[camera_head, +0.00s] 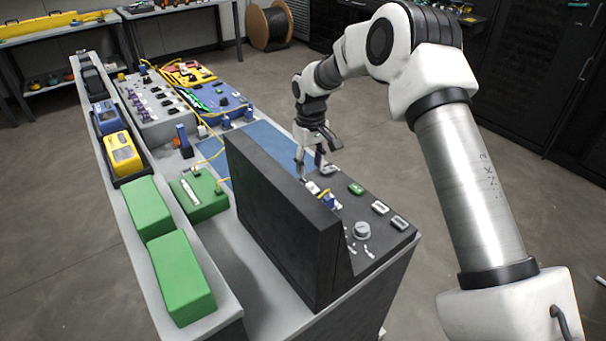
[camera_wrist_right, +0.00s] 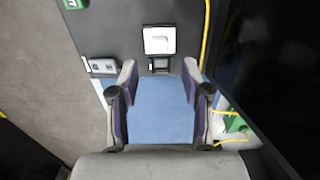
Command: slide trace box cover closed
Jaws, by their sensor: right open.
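My right gripper (camera_head: 310,165) is open and empty over the far end of the dark console (camera_head: 388,240), pointing down. In the right wrist view its fingers (camera_wrist_right: 160,72) are spread apart, with the blue mat (camera_wrist_right: 160,115) showing between them. A small white square part (camera_wrist_right: 159,39) lies on the console just beyond the fingertips, with a small black square piece (camera_wrist_right: 160,65) beside it. The white part also shows in the head view (camera_head: 312,187). I cannot tell for sure which part is the trace box cover. My left gripper is out of view.
A tall black panel (camera_head: 280,225) stands close beside the gripper. A grey module (camera_wrist_right: 102,66) sits on the console's edge, and a yellow cable (camera_wrist_right: 205,35) runs nearby. Green boxes (camera_head: 180,275) and yellow and blue devices (camera_head: 122,155) stand on the left shelf.

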